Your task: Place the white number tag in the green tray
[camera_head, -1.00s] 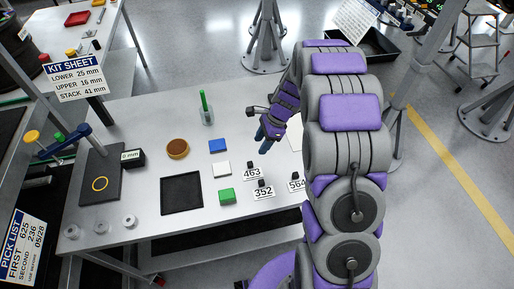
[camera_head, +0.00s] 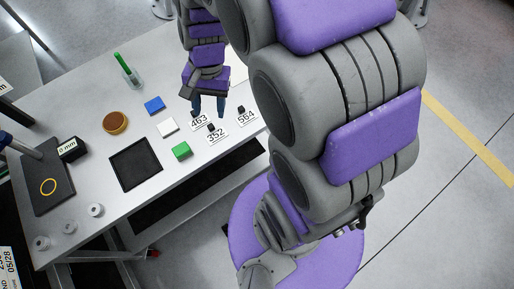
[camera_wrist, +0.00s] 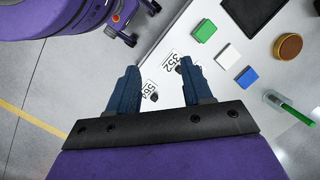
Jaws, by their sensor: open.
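Three white number tags with small black knobs lie on the bench: 463 (camera_head: 199,122), 352 (camera_head: 216,135) and 564 (camera_head: 246,118). In the wrist view, tags 352 (camera_wrist: 170,62) and 564 (camera_wrist: 149,88) show between or just beyond the fingers; 463 cannot be made out there. My gripper (camera_head: 208,107) is open and empty, its blue fingers pointing down above the tags. The open fingers also show in the wrist view (camera_wrist: 160,70). Its exact height above the tags cannot be told. No green tray is visible; a small green block (camera_head: 181,150) sits left of the tags.
A black square tray or mat (camera_head: 134,165), white block (camera_head: 167,125), blue block (camera_head: 154,104), brown round dish (camera_head: 115,122) and a glass with a green stick (camera_head: 131,77) are on the bench (camera_head: 95,180).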

